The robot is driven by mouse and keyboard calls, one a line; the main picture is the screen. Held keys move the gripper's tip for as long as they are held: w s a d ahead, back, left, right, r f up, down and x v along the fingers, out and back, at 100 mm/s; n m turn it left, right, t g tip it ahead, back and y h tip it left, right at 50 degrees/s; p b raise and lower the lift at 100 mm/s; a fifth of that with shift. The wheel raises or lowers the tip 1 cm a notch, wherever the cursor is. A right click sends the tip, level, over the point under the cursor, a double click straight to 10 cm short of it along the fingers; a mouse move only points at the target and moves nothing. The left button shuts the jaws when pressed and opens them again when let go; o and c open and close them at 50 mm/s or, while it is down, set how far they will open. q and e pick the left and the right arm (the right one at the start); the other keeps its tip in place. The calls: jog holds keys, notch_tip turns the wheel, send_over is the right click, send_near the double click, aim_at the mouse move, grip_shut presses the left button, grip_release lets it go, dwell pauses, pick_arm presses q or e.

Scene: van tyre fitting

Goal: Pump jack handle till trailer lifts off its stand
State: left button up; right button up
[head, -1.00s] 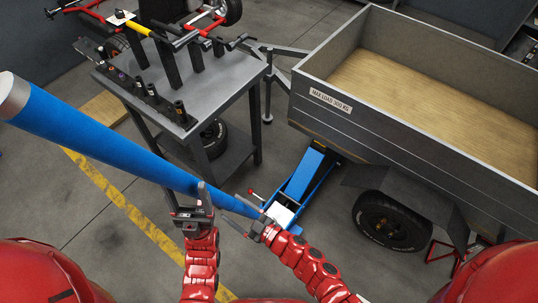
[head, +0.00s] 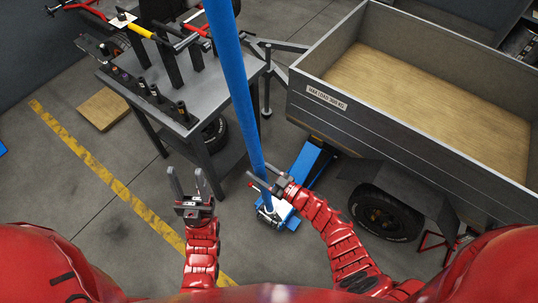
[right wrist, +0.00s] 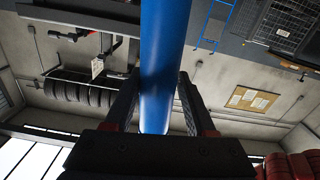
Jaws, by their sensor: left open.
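The blue jack handle (head: 238,85) stands steeply up from the trolley jack (head: 306,170), leaning slightly left at its top, which is out of the head view. My right gripper (head: 265,183) is shut around its lower part; the right wrist view shows the handle (right wrist: 164,65) between both fingers (right wrist: 160,100). My left gripper (head: 188,183) is open and empty, left of the handle and apart from it. The grey trailer (head: 400,125) stands over the jack's far end. A red stand (head: 432,243) shows partly by its wheel; its contact with the trailer is hidden.
A grey metal bench (head: 205,100) with tools stands left of the handle, close behind it. The trailer's wheel (head: 385,215) is right of my right arm. A wooden board (head: 104,108) lies on the floor at left. Floor around my left gripper is clear.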

jog(key=shift+w+d+r, duration=0.1)
jog(key=shift+w+d, duration=0.15)
jog(key=shift+w, duration=0.1)
jog(key=w+d+m+b, duration=0.1)
jog(key=w+d, duration=0.3)
jog(key=w, duration=0.1)
jog(key=shift+w+r+m+b, duration=0.2)
jog(key=shift+r+m+b, duration=0.1)
jog(key=shift+b, duration=0.1)
dwell(0.5)
jog(key=o, duration=0.7)
